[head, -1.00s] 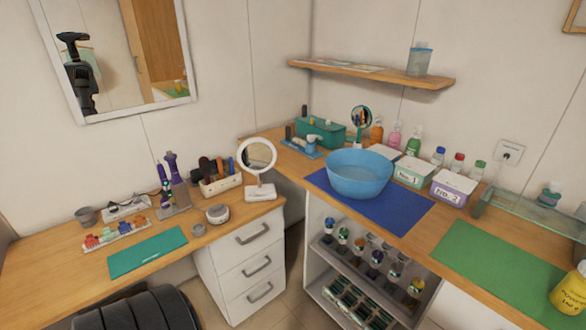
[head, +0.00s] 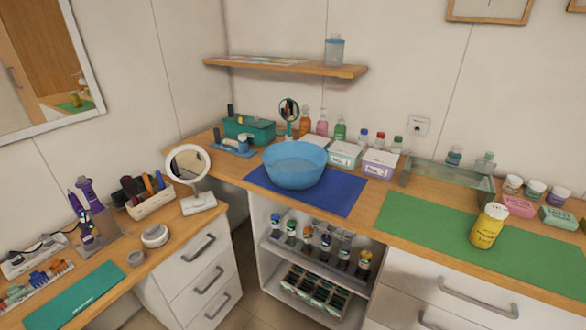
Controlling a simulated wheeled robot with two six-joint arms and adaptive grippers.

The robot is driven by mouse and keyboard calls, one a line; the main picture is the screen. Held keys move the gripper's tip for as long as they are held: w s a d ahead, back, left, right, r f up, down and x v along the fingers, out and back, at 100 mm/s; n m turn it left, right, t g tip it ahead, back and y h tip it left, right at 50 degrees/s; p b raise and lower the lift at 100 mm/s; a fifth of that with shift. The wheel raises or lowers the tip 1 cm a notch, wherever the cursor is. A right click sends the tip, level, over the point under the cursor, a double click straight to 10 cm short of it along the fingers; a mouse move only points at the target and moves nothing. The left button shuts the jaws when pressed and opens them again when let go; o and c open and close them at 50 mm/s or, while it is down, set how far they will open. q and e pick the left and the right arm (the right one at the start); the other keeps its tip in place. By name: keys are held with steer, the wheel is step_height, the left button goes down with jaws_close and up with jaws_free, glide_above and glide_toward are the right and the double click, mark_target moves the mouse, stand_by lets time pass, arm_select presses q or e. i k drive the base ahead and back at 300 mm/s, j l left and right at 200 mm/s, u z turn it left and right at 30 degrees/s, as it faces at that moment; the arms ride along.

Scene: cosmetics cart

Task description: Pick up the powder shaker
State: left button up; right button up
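A yellow container with a pale lid (head: 488,226), which looks like the powder shaker, stands upright on the green mat (head: 420,222) on the right part of the counter. Dark print shows on its side. Nothing touches it from above. Neither of my grippers is in view.
Several small jars and a pink and a green box (head: 560,216) stand behind the mat at right. A glass tray (head: 440,175) lies behind it. A blue bowl (head: 295,165) stands on a blue mat to the left. Most of the green mat is bare.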

mark_target(485, 232)
steer(key=z, duration=1.4)
steer(key=i+j, duration=0.1)
steer(key=j, duration=0.25)
steer(key=i+j+z, duration=0.1)
steer(key=j, duration=0.3)
steer(key=i+j+z, duration=0.1)
steer(key=j, duration=0.25)
